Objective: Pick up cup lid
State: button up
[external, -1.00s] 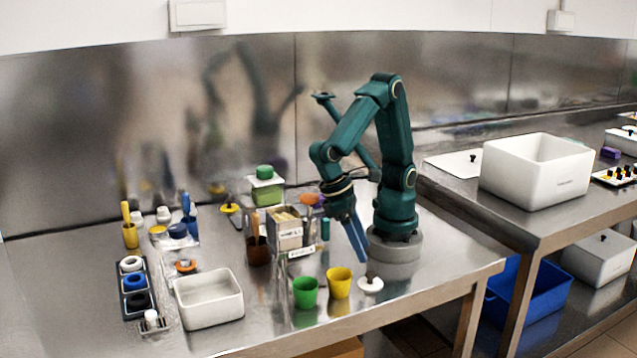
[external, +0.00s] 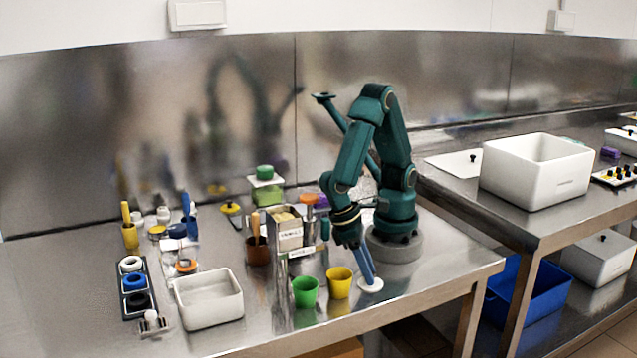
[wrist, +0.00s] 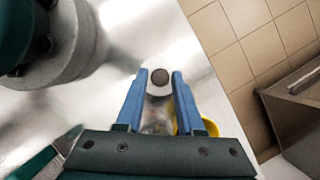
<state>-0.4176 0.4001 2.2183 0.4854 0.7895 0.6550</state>
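The cup lid (external: 371,287) is a small white disc with a dark knob, lying flat on the steel table near its front right edge. In the wrist view the lid (wrist: 160,89) shows between my two blue fingers, with its dark round knob near the fingertips. My gripper (external: 367,275) points down at the lid. In the wrist view my gripper (wrist: 160,76) is open, with a finger on each side of the knob and a visible gap. I cannot tell whether the fingertips touch the disc. In the external view the fingers hide the knob.
A yellow cup (external: 339,283) stands just left of the lid, with a green cup (external: 306,292) beside it. A white tub (external: 209,302) is further left. A metal box holder (external: 287,236) stands behind the cups. The table edge is close to the lid.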

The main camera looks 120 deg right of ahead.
grip_shut()
jog(key=shift+r, duration=0.15)
